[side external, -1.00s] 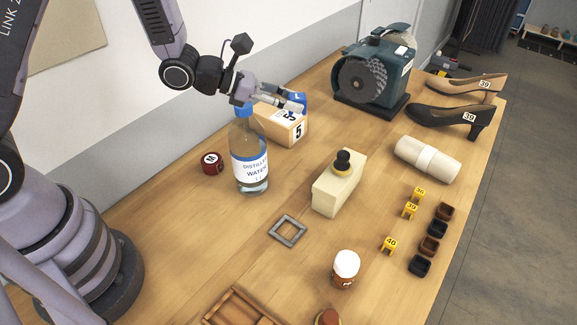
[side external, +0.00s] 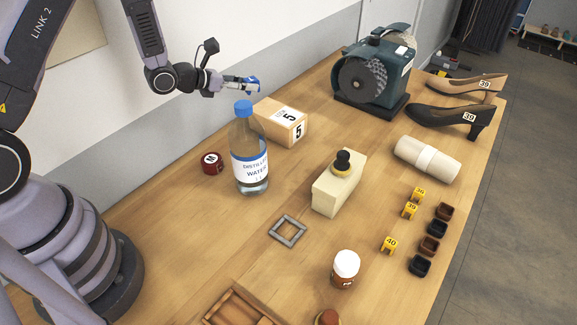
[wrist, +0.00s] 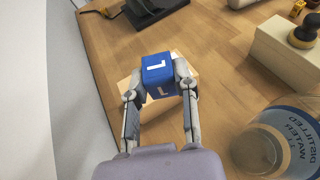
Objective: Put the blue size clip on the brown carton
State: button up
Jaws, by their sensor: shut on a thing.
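The blue size clip (wrist: 158,72), marked L, is held between the fingertips of my gripper (wrist: 160,84) in the wrist view. In the side view my gripper (side external: 246,86) holds the clip (side external: 254,84) in the air, above and slightly left of the brown carton. The brown carton (side external: 284,118), with a 5 on its label, stands on the table behind the water bottle. In the wrist view the carton (wrist: 124,88) is mostly hidden below the clip and fingers. The clip and the carton are apart in the side view.
A tall distilled water bottle (side external: 249,150) stands just in front of the carton, close to my gripper. A green grinder (side external: 374,72) stands behind it to the right. A cream block with a black knob (side external: 338,188) is at the table's middle. The wall runs along the left.

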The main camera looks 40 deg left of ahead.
jog(key=w+f, duration=0.2)
jog(key=w, duration=0.3)
send_over(273, 113)
notch_tip(273, 113, down, 6)
jog(key=shift+r, duration=0.2)
jog(key=shift+w+f, duration=0.1)
jog(key=shift+f, duration=1.55)
jog(key=o, duration=0.7)
jog(key=shift+f, duration=0.1)
